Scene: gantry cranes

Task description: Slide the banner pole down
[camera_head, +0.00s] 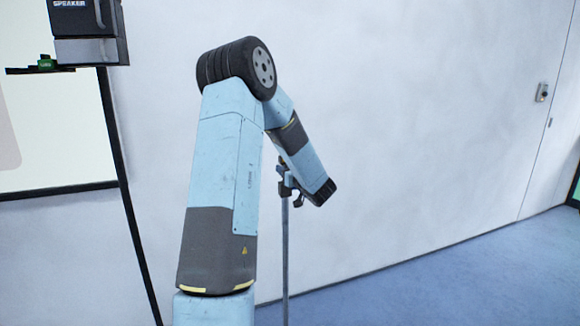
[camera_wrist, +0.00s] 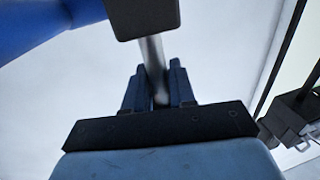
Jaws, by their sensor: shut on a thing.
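The banner pole (camera_head: 285,250) is a thin grey upright pole in the middle of the head view, rising from below the frame. A small dark clamp-like part shows around its visible top. My gripper (camera_wrist: 159,88) is shut on the pole, which shows in the wrist view as a grey rod (camera_wrist: 152,55) between the two dark blue fingers. A black block (camera_wrist: 143,14) sits on the rod just beyond the fingertips. In the head view my arm hides most of the gripper and the pole above it.
A black speaker (camera_head: 88,22) stands on a dark slanting pole (camera_head: 125,190) at the left. A framed pale board (camera_head: 60,135) hangs behind it. A white wall (camera_head: 430,120) runs behind the pole. The blue floor (camera_head: 480,275) at right is clear. A blue shape (camera_wrist: 40,22) fills the wrist view's upper left.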

